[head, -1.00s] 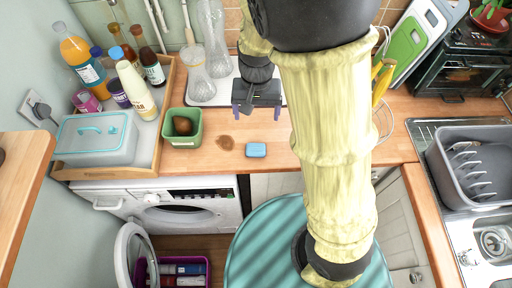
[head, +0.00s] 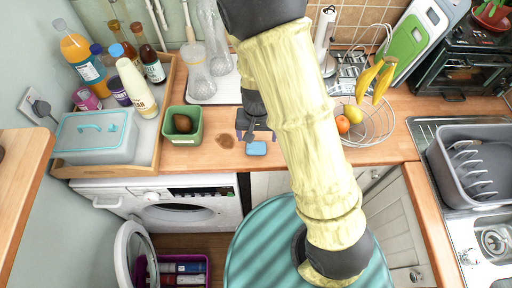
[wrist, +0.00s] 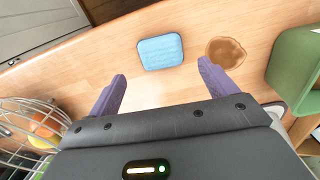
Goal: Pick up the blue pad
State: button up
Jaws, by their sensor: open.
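The blue pad (head: 256,148) lies flat on the wooden counter near its front edge. In the wrist view the pad (wrist: 161,51) is a light blue rounded square just beyond the fingertips, roughly between their lines. My gripper (head: 255,136) is just behind and above the pad in the head view. In the wrist view its two purple fingers (wrist: 162,70) are wide apart with nothing between them. The pad does not appear to be touched.
A brown stain (head: 225,141) is beside the pad. A green container (head: 183,138) with a dark round item stands to the left. A wire fruit basket (head: 372,125) stands to the right. The counter's front edge (wrist: 75,38) is close to the pad.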

aim_at(256, 145)
jog(key=shift+f, duration=0.1)
jog(key=shift+a+f, duration=0.1)
jog(key=shift+f, duration=2.45)
jog(key=c, duration=1.1)
jog(key=shift+o, duration=0.2)
jog(key=shift+r, duration=0.15)
notch_tip(256, 145, up, 10)
jog(key=shift+p, duration=0.4)
